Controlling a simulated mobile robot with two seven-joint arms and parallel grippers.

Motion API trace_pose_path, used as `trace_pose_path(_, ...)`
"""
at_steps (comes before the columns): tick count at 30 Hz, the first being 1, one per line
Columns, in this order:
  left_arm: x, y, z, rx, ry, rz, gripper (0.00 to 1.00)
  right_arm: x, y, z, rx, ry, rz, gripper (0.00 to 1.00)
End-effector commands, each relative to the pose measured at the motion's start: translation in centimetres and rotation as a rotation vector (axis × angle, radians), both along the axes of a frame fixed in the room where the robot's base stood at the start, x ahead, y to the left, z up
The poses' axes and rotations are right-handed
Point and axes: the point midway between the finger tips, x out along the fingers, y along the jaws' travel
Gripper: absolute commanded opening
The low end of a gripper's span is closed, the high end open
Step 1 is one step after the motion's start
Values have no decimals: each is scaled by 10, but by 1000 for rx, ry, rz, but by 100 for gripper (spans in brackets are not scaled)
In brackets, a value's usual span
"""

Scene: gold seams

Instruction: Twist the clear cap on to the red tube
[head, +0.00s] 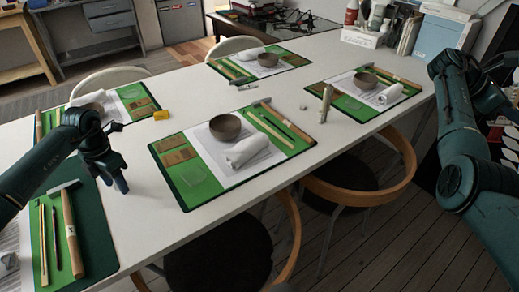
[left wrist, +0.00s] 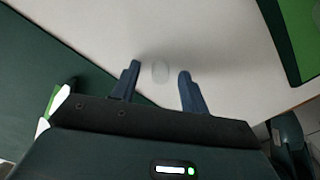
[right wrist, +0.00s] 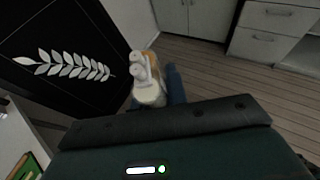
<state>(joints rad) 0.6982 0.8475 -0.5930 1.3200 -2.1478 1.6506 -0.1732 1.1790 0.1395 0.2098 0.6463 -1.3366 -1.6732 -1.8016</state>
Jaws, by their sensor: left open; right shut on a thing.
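A small clear, roundish piece, which looks like the clear cap (left wrist: 160,72), lies on the white table between the fingers of my left gripper (left wrist: 157,80) in the left wrist view. That gripper is open and not touching it. In the head view the left gripper (head: 119,186) points down over the table's near side, beside the left mat. My right gripper (right wrist: 156,84) is shut on a pale twin-barrelled thing (right wrist: 148,93) with two round white ends. I cannot make out red on it, and its lower part is hidden by the gripper.
The white table (head: 330,150) carries several green mats with bowls, rolled cloths and tools. Bottles and a bin (head: 362,36) stand at the back right. Chairs (head: 366,190) line the near edge.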

Motion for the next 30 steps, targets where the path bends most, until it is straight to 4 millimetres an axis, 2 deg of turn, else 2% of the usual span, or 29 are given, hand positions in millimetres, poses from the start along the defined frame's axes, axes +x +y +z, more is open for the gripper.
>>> trace_pose_path(6,0,0,0,0,0,0,43,0,0,0,0,0,0,0)
trace_pose_path(22,0,0,0,0,0,0,0,0,0,0,0,0,0,0)
trace_pose_path(30,0,0,3,1,-1,0,0,0,0,0,0,0,0,0)
